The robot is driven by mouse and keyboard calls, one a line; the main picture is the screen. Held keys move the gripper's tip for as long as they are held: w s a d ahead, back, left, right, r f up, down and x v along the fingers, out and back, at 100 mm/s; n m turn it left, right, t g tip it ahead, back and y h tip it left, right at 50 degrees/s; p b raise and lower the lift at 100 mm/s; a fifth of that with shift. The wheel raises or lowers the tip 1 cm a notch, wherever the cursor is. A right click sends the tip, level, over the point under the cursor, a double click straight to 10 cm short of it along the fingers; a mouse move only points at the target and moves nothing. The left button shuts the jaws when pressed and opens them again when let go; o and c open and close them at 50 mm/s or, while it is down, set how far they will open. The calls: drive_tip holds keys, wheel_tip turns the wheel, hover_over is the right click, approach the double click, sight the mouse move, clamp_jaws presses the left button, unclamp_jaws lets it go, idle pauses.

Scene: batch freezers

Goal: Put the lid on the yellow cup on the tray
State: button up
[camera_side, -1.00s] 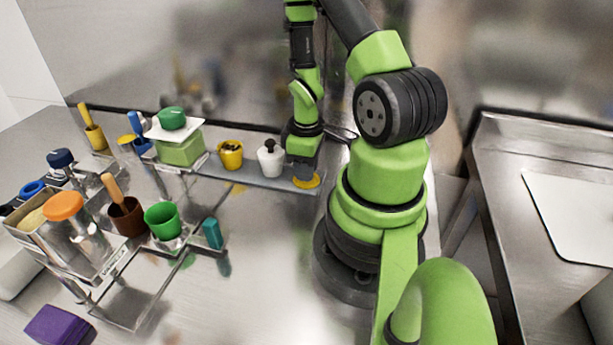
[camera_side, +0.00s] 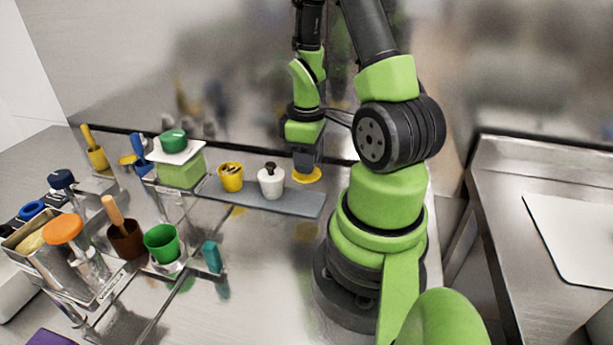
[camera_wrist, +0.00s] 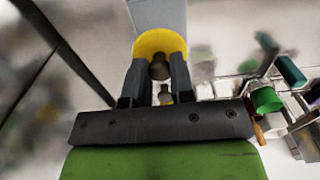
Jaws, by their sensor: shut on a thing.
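My gripper (camera_side: 306,165) points down above the right end of the grey tray (camera_side: 285,202) and is shut on a yellow lid (camera_side: 308,176), held apart from the tray. In the wrist view my gripper (camera_wrist: 158,76) has its two fingers around the dark knob of the yellow lid (camera_wrist: 158,42). The yellow cup (camera_side: 231,180) stands upright and open on the tray, to the left of my gripper, with brown contents inside.
A white pot with a dark knob (camera_side: 271,183) stands on the tray between the yellow cup and my gripper. A green box (camera_side: 180,172) with a white top and green bowl stands left of the cup. A green cup (camera_side: 161,242) and brown cup (camera_side: 126,242) stand nearer.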

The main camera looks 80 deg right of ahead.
wheel_tip(320, 180, up, 2)
drive_tip(key=shift+w, duration=0.1)
drive_tip(key=w, duration=0.3)
drive_tip(key=w+d+r, duration=0.1)
drive_tip(key=w, duration=0.2)
drive_tip(key=w+d, duration=0.1)
drive_tip(key=w, duration=0.3)
drive_tip(key=shift+r, duration=0.15)
drive_tip(key=w+a+r, duration=0.1)
drive_tip(key=w, duration=0.6)
drive_tip(key=shift+m, duration=0.4)
drive_tip(key=shift+w+a+f, duration=0.1)
drive_tip(key=shift+w+f, duration=0.05)
drive_tip(key=shift+f, duration=1.35)
drive_tip(key=shift+w+a+f, duration=0.1)
drive_tip(key=shift+f, duration=1.4)
drive_tip(key=shift+f, duration=0.15)
drive_tip(key=o, duration=1.4)
drive_tip(key=shift+o, duration=0.2)
wheel_tip(320, 180, up, 7)
